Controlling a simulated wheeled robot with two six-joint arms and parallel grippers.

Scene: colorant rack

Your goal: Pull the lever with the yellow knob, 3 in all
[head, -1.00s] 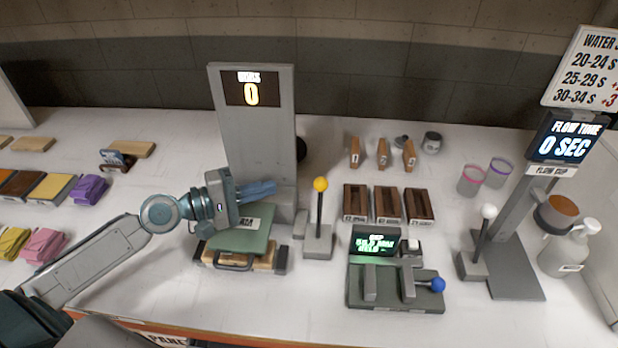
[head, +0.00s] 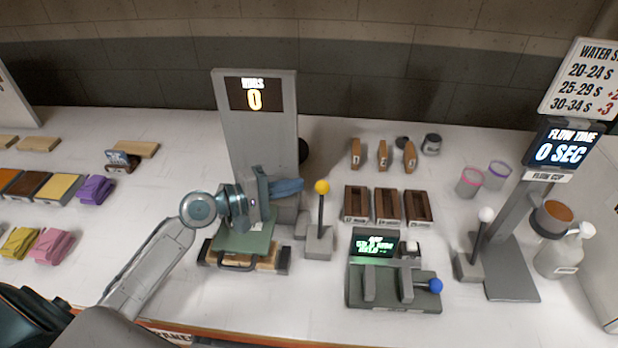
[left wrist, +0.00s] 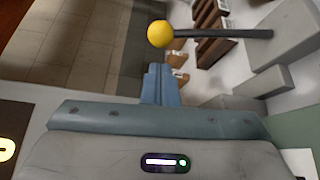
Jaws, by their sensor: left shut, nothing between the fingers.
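The yellow knob (head: 322,187) tops a dark upright lever (head: 320,215) on a small grey base (head: 319,243), right of the tall grey display panel (head: 258,130), which reads 0. In the left wrist view the yellow knob (left wrist: 160,33) is near the picture's top, ahead of the fingers. My left gripper (head: 303,185) is shut and empty. Its blue fingers point right, a short gap left of the knob, above the green block (head: 245,240). The fingers also show in the left wrist view (left wrist: 160,85). My right gripper is not in view.
Right of the lever stand dark slotted blocks (head: 387,205) and a grey device with a blue knob (head: 435,286). Further right is a white-knobbed lever (head: 486,214) by the flow-time stand (head: 515,270). Coloured packets (head: 95,189) lie at the left.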

